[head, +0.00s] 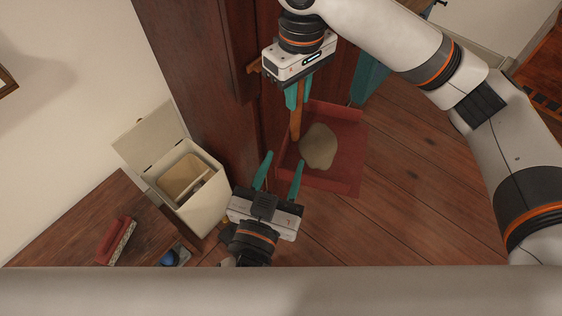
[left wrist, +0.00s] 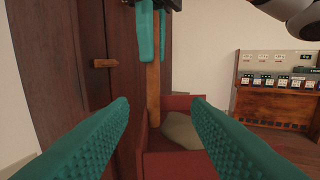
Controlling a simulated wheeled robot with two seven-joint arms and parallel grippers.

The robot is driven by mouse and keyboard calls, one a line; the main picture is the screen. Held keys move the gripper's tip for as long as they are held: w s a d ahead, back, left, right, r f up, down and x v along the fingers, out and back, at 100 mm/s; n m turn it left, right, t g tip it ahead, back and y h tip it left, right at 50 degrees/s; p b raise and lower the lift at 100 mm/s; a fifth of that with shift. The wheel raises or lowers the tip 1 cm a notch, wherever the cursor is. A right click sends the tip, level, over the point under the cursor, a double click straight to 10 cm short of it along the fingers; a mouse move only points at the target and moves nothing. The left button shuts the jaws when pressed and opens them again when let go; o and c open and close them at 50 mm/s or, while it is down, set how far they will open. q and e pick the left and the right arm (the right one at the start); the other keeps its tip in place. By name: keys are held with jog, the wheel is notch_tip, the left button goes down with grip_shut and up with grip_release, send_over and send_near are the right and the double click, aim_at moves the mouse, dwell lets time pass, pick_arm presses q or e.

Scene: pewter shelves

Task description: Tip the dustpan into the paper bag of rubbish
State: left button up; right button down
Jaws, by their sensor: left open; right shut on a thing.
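The red dustpan (head: 345,182) holds a beige heap of sweepings (head: 318,146). My right gripper (head: 296,104) is shut on its wooden handle (head: 295,125), with the pan extending below and right in the head view. My left gripper (head: 284,160) is open and empty, just left of the pan. In the left wrist view, the handle (left wrist: 153,95) and heap (left wrist: 181,130) show between and beyond the open fingers. A tan paper-like container, seemingly the paper bag (head: 180,177), sits inside a cream bin (head: 205,205), left of my left gripper. Its contents are unclear.
The bin's lid (head: 150,138) stands open toward the wall. A dark wooden cabinet (head: 205,90) rises behind the bin. A wooden table (head: 75,225) at lower left carries a red brush (head: 115,240) and a blue object (head: 169,258). Wooden floor (head: 420,190) is clear at right.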

aim_at(298, 121)
pick_arm(q)
jog(key=x, duration=1.2)
jog(key=shift+w+a, duration=0.1)
jog(key=shift+a, duration=0.2)
jog(key=shift+c, duration=0.3)
jog(key=shift+d, duration=0.1)
grip_shut()
pick_arm(e)
jog(key=c, duration=1.2)
grip_release()
